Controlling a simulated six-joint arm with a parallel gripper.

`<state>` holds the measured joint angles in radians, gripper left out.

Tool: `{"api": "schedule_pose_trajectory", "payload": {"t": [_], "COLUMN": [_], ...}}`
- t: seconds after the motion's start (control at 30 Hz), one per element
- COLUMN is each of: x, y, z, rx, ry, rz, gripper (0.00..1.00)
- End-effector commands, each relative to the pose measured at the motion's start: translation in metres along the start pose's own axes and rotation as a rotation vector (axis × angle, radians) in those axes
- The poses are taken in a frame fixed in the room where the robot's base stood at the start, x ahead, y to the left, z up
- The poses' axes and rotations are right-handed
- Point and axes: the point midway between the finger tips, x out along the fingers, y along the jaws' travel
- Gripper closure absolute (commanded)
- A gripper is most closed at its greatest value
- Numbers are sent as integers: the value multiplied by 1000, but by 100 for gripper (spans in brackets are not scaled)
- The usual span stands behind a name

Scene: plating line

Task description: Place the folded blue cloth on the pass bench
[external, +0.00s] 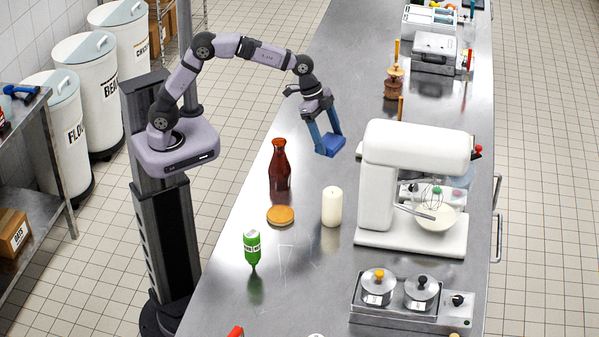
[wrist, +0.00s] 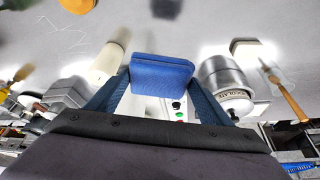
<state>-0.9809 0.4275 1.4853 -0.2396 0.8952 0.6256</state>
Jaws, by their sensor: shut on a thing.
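My gripper (external: 323,134) is shut on the folded blue cloth (external: 330,146) and holds it in the air above the steel bench (external: 305,253), between the brown bottle and the stand mixer. In the wrist view the blue cloth (wrist: 162,74) sits between the two blue fingers of my gripper (wrist: 160,88). The cloth is a small, thick, folded block. I cannot tell which part of the bench is the pass bench.
A brown bottle (external: 279,168), a white candle (external: 332,206), an orange round disc (external: 280,215) and a green bottle (external: 252,247) stand on the near bench. A white stand mixer (external: 415,170) stands at right. Two lidded pots (external: 378,287) are in front. Bare steel lies between them.

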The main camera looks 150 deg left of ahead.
Motion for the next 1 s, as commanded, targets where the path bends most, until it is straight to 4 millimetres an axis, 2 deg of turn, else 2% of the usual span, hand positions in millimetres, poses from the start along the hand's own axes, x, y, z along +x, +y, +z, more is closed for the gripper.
{"api": "schedule_pose_trajectory", "payload": {"t": [0.1, 0.27, 0.57, 0.67, 0.77, 1.0], "x": [-26, -51, -33, -27, -21, -12], "y": [0, 1, 65, 98, 139, 255], "z": [-12, -23, -57, -71, -85, -107], "rx": [1, 1, 26, 33, 41, 46], "ry": [5, 3, 0, 0, 0, 0], "rz": [-3, -1, 11, 13, 17, 18], "gripper": [52, 52, 52, 52, 52, 52]}}
